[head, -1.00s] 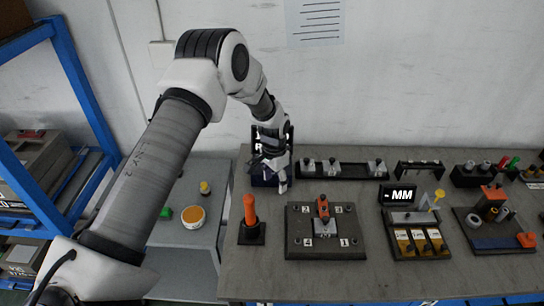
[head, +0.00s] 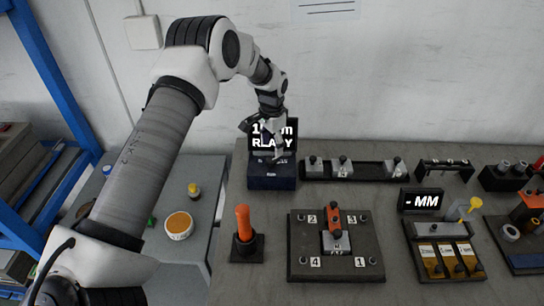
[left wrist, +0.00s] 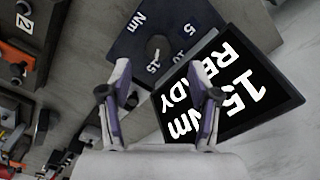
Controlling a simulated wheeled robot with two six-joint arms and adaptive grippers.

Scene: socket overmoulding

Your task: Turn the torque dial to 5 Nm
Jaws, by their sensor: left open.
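The torque unit (head: 272,183) is a dark blue box at the back of the bench with a black screen (head: 288,131) behind it. In the left wrist view the screen (left wrist: 245,95) reads 15 Nm READY. The torque dial (left wrist: 158,46) is a small dark knob on the blue top face, with 5, 10, 15 and Nm printed around it. Its pale mark appears to point towards 15. My left gripper (head: 262,143) is open and empty in front of the screen. In the wrist view its fingertips (left wrist: 165,84) are apart, with the dial just beyond them, not between them. My right gripper is out of view.
A dark rack with several metal fittings (head: 352,171) stands right of the unit. An orange-handled tool (head: 243,222) and a numbered fixture plate (head: 300,240) are in front. A MM display (head: 422,201) stands further right. The wall is close behind.

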